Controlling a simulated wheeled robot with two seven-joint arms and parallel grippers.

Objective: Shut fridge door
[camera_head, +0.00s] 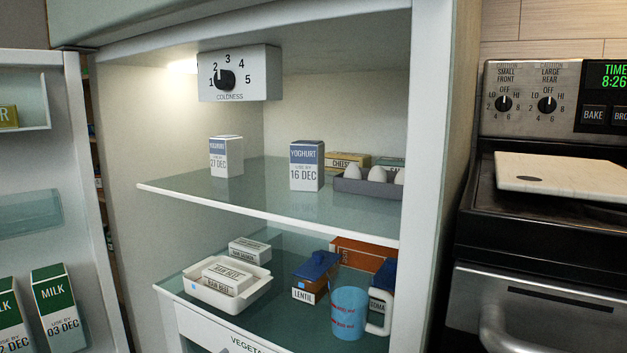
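The fridge (426,150) stands open in the middle of the head view, with its lit interior facing me. The fridge door (30,165) is swung wide open on the left, its inner side with shelves toward me. The door's outer face and handle are hidden. Neither of my grippers shows in this view.
Inside are yoghurt cartons (307,165), an egg tray (372,190), a white tray (195,284) and a blue mug (348,312). Milk cartons (58,310) stand in the door. A stove (545,245) with a pale board (560,176) stands close on the right.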

